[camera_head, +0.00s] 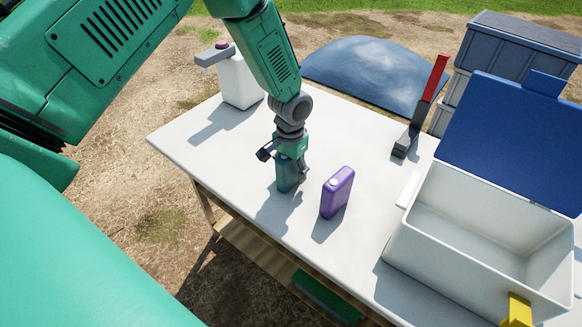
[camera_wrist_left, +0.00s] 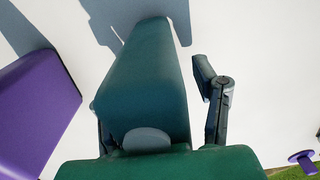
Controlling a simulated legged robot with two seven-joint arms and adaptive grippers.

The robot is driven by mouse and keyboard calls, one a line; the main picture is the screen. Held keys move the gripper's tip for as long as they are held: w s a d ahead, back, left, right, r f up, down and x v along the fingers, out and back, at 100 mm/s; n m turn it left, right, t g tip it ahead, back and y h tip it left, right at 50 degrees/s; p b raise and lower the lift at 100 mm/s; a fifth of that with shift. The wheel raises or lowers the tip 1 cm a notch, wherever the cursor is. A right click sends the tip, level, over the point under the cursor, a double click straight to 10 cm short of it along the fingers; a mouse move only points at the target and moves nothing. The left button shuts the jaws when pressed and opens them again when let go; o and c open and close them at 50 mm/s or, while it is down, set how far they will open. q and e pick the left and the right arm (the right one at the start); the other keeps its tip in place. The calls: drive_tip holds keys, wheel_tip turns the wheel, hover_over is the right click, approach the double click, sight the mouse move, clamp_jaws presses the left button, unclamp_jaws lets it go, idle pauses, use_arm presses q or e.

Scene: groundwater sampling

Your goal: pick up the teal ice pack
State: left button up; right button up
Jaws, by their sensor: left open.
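The teal ice pack (camera_head: 286,175) stands upright on the white table, directly below my left gripper (camera_head: 291,160). In the left wrist view the teal ice pack (camera_wrist_left: 148,80) fills the middle, with its rounded grey cap near the bottom. My left gripper is open around it. One finger (camera_wrist_left: 215,105) shows to the right of the pack with a gap between them. The other finger is mostly hidden at the pack's left side. My right gripper is not in view.
A purple ice pack (camera_head: 337,192) stands close to the right of the teal one, also in the wrist view (camera_wrist_left: 35,110). A white jug (camera_head: 238,82) stands at the back left, an open white cooler (camera_head: 405,245) at the right. A red-handled tool (camera_head: 433,80) stands at the back.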

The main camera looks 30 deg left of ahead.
use_arm(q)
clamp_jaws()
